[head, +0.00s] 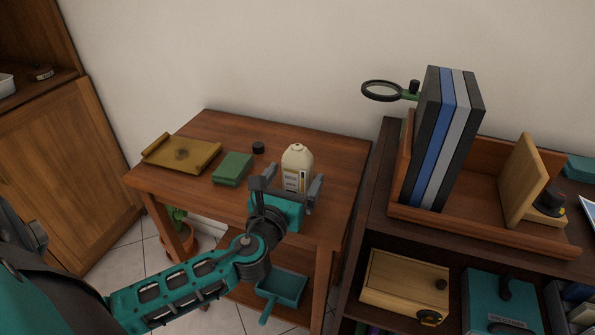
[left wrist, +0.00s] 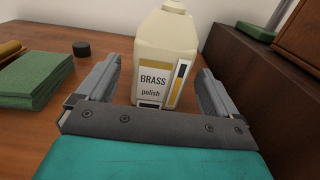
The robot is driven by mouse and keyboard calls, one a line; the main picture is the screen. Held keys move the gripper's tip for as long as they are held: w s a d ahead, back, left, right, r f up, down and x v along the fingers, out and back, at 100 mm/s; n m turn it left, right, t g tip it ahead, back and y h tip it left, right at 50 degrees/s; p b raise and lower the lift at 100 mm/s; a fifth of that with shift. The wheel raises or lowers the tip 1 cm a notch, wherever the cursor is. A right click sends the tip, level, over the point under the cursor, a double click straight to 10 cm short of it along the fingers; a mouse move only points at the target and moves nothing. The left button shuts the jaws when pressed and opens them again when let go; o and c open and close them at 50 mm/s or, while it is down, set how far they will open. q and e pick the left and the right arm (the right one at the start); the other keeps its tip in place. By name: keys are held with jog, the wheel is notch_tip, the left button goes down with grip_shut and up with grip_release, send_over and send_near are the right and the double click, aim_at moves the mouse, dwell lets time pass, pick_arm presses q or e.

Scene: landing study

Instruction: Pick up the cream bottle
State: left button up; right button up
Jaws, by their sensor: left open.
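The cream bottle (head: 297,163) stands upright on the small wooden table (head: 335,160). My left gripper (head: 287,188) is open, directly in front of the bottle. In the left wrist view the fingers (left wrist: 157,88) point toward the bottle, one on each side, with gaps visible beside it. I cannot tell how far the bottle reaches between them. My right gripper is not in view.
On the table are a green block of cloths or pads (head: 232,168), a black cap (head: 258,148) and a brass-coloured tray (head: 182,153). A dark shelf (head: 378,210) with a wooden book holder (head: 480,222) stands close on the right. A teal dustpan-like tray (head: 283,287) lies below.

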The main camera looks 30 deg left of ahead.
aim_at(300, 166)
pick_arm(q)
jog(key=x, duration=0.4)
jog(key=shift+w, duration=0.2)
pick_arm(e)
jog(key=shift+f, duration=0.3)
pick_arm(q)
jog(key=c, duration=1.1)
jog(key=shift+c, duration=0.2)
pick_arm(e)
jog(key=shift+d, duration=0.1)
pick_arm(q)
notch_tip(300, 166, up, 20)
jog(key=p, duration=0.9)
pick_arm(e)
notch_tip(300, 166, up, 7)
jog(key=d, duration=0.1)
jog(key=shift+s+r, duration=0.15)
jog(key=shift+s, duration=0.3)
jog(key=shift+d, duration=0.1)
